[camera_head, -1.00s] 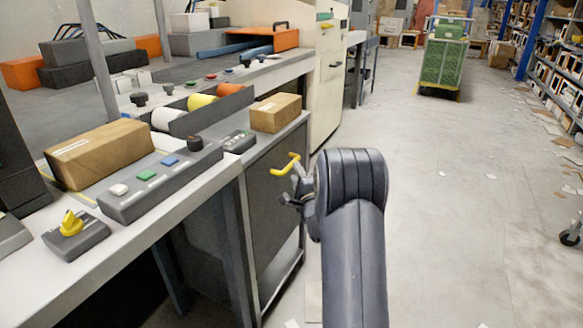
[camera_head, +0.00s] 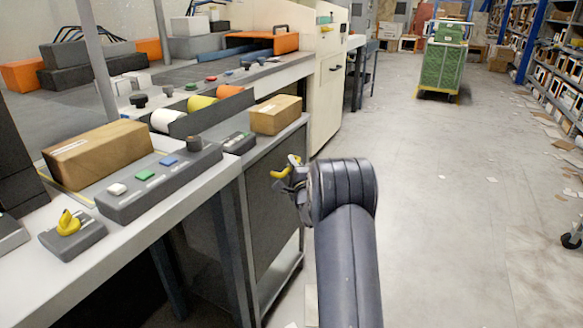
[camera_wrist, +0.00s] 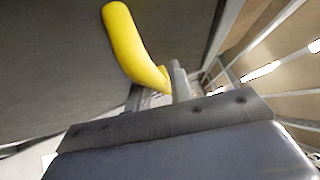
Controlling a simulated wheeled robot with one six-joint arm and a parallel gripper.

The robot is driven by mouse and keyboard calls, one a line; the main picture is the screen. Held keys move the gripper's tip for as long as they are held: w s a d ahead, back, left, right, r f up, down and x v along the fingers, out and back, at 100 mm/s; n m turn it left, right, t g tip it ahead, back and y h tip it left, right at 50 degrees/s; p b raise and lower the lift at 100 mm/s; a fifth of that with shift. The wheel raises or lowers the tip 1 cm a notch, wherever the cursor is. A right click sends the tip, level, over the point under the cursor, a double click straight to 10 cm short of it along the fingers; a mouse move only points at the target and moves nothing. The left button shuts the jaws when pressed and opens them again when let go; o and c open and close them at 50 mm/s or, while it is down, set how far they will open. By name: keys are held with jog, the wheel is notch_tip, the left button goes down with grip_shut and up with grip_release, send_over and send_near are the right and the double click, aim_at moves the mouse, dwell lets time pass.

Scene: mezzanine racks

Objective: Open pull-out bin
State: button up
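The pull-out bin has a dark grey front panel (camera_head: 265,210) under the bench, and it looks closed. Its yellow bar handle (camera_head: 293,160) stands out from the panel near the upper right; it looms large in the wrist view (camera_wrist: 132,45). My gripper (camera_head: 282,183) is at the handle and hides part of it. In the wrist view, my two fingers (camera_wrist: 156,90) stand apart, with the lower end of the handle between or just in front of them. I cannot tell whether a finger touches it.
The bench (camera_head: 220,180) carries a cardboard box (camera_head: 275,115), a larger box (camera_head: 100,152) and a button panel (camera_head: 160,175). A cream cabinet (camera_head: 328,95) stands beyond the bin. The floor to the right is open, with scraps and a green cart (camera_head: 440,65) far off.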

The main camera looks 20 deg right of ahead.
grip_shut()
jog(key=s+d+p, duration=0.3)
jog(key=s+d, duration=1)
jog(key=s, duration=0.3)
jog(key=shift+s, duration=0.25)
jog(key=shift+o, duration=1.9)
grip_release()
jog(key=s+a+f+p, duration=0.1)
jog(key=s, duration=0.9)
jog(key=shift+s+a+f+p, duration=0.25)
jog(key=shift+s+p, duration=0.05)
jog(key=shift+p, duration=0.05)
